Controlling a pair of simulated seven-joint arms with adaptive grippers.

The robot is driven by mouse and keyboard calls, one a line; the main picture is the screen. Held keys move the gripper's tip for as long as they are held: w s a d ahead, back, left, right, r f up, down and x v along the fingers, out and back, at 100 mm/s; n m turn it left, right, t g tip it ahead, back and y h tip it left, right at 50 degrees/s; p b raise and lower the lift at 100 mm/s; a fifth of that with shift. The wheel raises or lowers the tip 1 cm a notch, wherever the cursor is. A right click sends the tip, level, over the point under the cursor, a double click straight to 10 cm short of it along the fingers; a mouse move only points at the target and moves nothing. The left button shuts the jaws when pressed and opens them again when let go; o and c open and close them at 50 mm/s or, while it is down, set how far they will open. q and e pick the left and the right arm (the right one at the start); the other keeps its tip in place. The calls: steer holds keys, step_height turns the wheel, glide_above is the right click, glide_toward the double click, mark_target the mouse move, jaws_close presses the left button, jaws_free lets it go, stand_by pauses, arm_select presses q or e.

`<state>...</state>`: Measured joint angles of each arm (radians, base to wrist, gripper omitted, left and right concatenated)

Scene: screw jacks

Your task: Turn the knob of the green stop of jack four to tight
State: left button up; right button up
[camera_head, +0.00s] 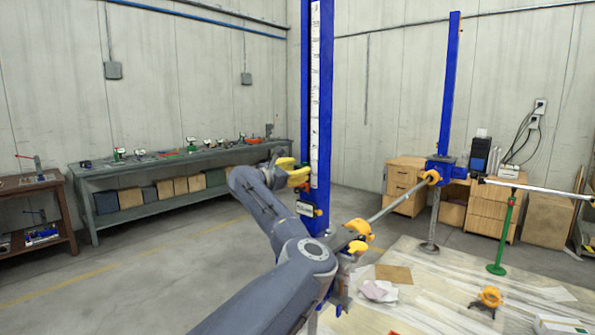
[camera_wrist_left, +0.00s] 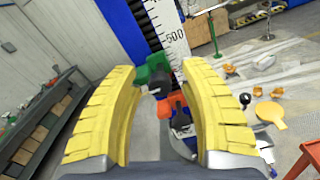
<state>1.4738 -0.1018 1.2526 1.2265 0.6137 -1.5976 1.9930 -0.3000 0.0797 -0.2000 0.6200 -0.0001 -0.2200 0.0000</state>
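A tall blue column (camera_head: 318,90) with a white printed scale (camera_head: 315,60) stands in the middle of the head view; I cannot read a jack number. In the left wrist view a green stop (camera_wrist_left: 150,70) sits beside the scale, with a dark knob (camera_wrist_left: 159,89) facing the camera. The stop is mostly hidden behind my fingers in the head view. My left gripper (camera_head: 293,172) has yellow fingers close to the column. In the left wrist view its fingers (camera_wrist_left: 162,78) are apart, either side of the knob, with nothing clearly gripped. My right gripper is not in view.
An orange-red part (camera_wrist_left: 172,106) sits below the green stop. A grey bar (camera_head: 395,206) with yellow clamps runs right to a second blue post (camera_head: 449,90). A grey workbench (camera_head: 180,170) lines the left wall. Paper and loose parts lie on the floor sheet (camera_head: 425,285).

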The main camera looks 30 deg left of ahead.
arm_select(q)
jaws_close()
